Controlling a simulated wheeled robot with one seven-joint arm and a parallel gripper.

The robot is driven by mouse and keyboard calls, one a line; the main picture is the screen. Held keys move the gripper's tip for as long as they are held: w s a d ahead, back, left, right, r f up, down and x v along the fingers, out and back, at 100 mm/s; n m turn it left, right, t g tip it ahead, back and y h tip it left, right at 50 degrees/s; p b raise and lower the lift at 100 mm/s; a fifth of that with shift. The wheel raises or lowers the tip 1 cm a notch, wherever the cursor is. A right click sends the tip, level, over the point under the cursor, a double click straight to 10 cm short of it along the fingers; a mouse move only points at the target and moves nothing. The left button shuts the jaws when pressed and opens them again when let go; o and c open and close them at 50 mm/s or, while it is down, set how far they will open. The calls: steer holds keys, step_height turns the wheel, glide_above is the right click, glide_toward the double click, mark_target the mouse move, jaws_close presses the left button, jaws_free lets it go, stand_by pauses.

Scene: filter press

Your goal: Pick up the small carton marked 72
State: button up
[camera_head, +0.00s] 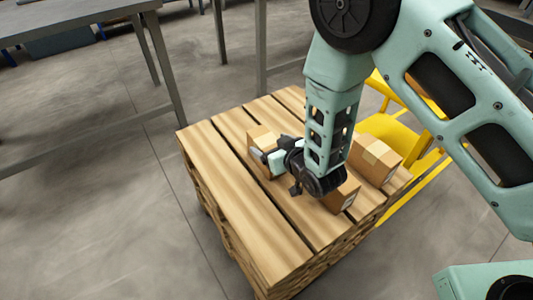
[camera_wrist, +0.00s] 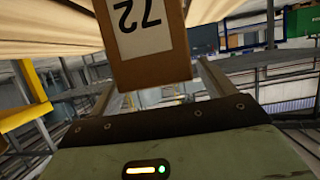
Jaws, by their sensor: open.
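The small carton marked 72 (camera_wrist: 150,48) is brown cardboard with a white label, and the number appears upside down in the wrist view. It lies ahead of my gripper's palm, between the two spread fingers. In the head view, a brown carton (camera_head: 261,137) at the left of the group stands on the pallet by my gripper (camera_head: 266,158), and it appears to be the same one. My gripper is open, low over the pallet. The fingers partly hide this carton, and I cannot tell whether they touch it.
The wooden pallet stack (camera_head: 220,185) carries two other cartons, one at the right (camera_head: 376,160) and one partly behind my arm (camera_head: 343,196). A yellow frame (camera_head: 405,130) stands behind the pallet. A grey table (camera_head: 70,20) is at upper left. The pallet's left boards are clear.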

steer(key=shift+x, duration=0.8)
steer(key=c, duration=1.6)
steer(key=shift+r, duration=0.15)
jaws_close()
